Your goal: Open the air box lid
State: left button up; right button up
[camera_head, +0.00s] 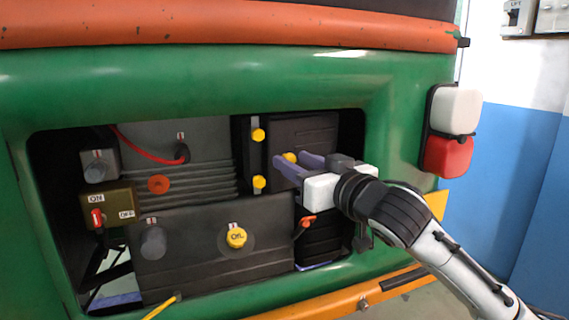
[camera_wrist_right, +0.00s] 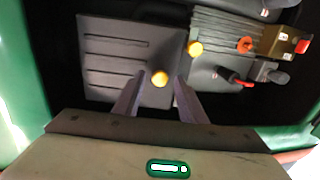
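The air box lid looks to be the dark ribbed panel (camera_head: 305,128) at the right of the open engine bay; it also shows in the right wrist view (camera_wrist_right: 115,62). A yellow knob (camera_wrist_right: 160,79) sits at its edge, and it shows in the head view (camera_head: 290,157). My left gripper is out of view.
The green body (camera_head: 200,82) frames the bay closely around my right gripper. An oil cap (camera_head: 236,238), a red cable (camera_head: 145,150) and a switch box (camera_head: 108,205) lie to the left. An orange lever (camera_head: 306,221) sits below my gripper.

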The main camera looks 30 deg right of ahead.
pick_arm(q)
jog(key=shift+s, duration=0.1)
pick_arm(e)
jog(key=shift+s, duration=0.1)
grip_shut()
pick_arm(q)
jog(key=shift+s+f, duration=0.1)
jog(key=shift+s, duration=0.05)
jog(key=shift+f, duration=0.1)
pick_arm(e)
jog(key=shift+d, duration=0.1)
